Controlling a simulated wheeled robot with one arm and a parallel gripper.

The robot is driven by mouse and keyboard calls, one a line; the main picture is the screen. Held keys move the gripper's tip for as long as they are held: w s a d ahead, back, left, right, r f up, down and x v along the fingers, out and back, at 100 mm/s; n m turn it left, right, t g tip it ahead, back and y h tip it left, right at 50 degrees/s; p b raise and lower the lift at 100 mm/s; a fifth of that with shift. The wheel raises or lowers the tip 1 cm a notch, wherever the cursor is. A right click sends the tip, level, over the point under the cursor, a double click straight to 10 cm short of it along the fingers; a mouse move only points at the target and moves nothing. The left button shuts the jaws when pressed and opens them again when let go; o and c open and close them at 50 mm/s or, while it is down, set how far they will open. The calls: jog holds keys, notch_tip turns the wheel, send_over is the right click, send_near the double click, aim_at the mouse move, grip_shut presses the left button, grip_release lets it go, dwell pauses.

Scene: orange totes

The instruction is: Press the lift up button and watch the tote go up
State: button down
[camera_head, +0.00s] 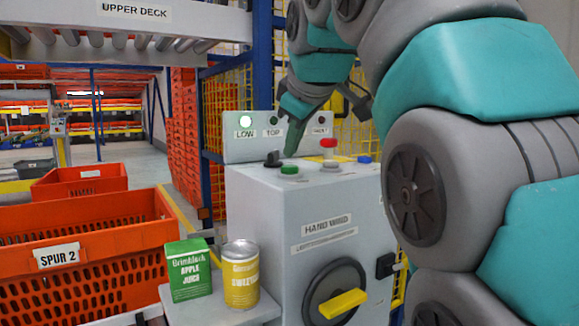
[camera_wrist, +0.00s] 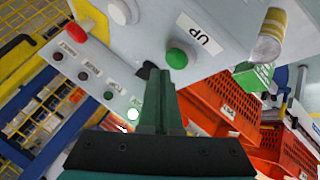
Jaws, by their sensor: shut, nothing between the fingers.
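The green button (camera_head: 289,170) sits on the sloped top of a grey control box (camera_head: 255,215). In the wrist view the green button (camera_wrist: 177,58) has a label reading UP (camera_wrist: 200,34) beside it. My gripper (camera_head: 291,150) is shut and empty, pointing down close to the green button. In the wrist view my fingertips (camera_wrist: 160,74) are just short of the button; I cannot tell whether they touch it. An orange tote (camera_head: 90,240) labelled SPUR 2 stands at left.
A black knob (camera_head: 272,158), red button (camera_head: 328,143) and blue button (camera_head: 364,159) are near the green one. A juice carton (camera_head: 188,270) and yellow can (camera_head: 241,275) stand on a shelf. A hand wheel (camera_head: 318,292) is on the box front. The roller deck (camera_head: 120,50) is above.

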jog(key=shift+f, duration=0.15)
dwell(0.7)
jog(key=shift+f+b, duration=0.25)
jog(key=shift+b, duration=0.1)
